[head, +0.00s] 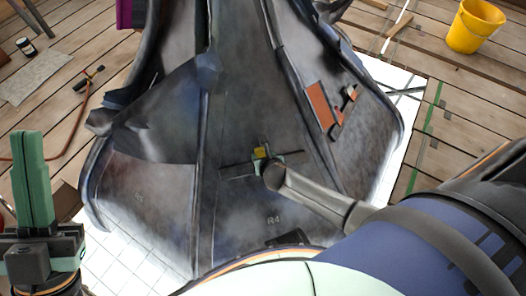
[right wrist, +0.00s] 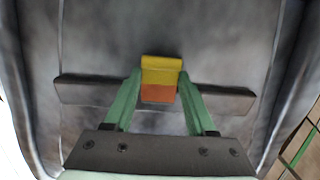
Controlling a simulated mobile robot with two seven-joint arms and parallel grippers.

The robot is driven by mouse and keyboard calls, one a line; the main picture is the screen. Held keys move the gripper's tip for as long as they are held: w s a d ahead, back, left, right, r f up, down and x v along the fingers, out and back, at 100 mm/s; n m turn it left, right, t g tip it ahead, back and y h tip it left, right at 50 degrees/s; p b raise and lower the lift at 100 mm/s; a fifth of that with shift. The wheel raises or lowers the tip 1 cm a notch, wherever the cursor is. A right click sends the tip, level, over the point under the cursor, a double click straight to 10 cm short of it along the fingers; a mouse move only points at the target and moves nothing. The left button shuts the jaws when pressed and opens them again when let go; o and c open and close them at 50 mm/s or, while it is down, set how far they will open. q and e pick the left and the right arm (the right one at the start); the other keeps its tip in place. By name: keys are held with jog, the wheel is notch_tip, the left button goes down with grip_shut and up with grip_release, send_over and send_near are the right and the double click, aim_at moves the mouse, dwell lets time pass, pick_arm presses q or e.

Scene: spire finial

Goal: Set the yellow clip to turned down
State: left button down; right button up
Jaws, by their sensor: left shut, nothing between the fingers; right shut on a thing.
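The yellow clip (right wrist: 161,66) sits at the middle of a dark flat bar (right wrist: 88,91) on the grey spire panel. Its upper part is yellow and an orange part (right wrist: 158,93) shows below. In the head view the clip (head: 260,152) is small, on the panel marked R4. My right gripper (right wrist: 160,78) has its green fingers on both sides of the clip, shut on it. In the head view the right gripper (head: 268,161) is partly hidden by its own wrist. My left gripper (head: 32,135) is upright at the left, fingers together and empty, apart from the spire.
The dark spire (head: 236,110) fills the middle. On its right face are an orange plate (head: 319,104) and small parts. A torn flap (head: 165,115) juts out on the left. A yellow bucket (head: 476,26) and tools (head: 88,80) lie on the plank floor, away from the spire.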

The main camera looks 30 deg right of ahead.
grip_shut()
jog(key=shift+r, duration=0.1)
jog(key=p, duration=0.3)
jog(key=shift+w+r, duration=0.1)
jog(key=shift+w, duration=0.05)
jog(key=shift+g+p, duration=0.3)
jog(key=shift+p, duration=0.05)
pick_arm(q)
jog(key=shift+m, duration=0.3)
jog(key=r, duration=0.4)
jog(key=shift+a, duration=0.25)
pick_arm(e)
jog(key=shift+f, duration=0.25)
jog(key=o, duration=1.3)
grip_release()
pick_arm(q)
jog(key=shift+f, duration=0.1)
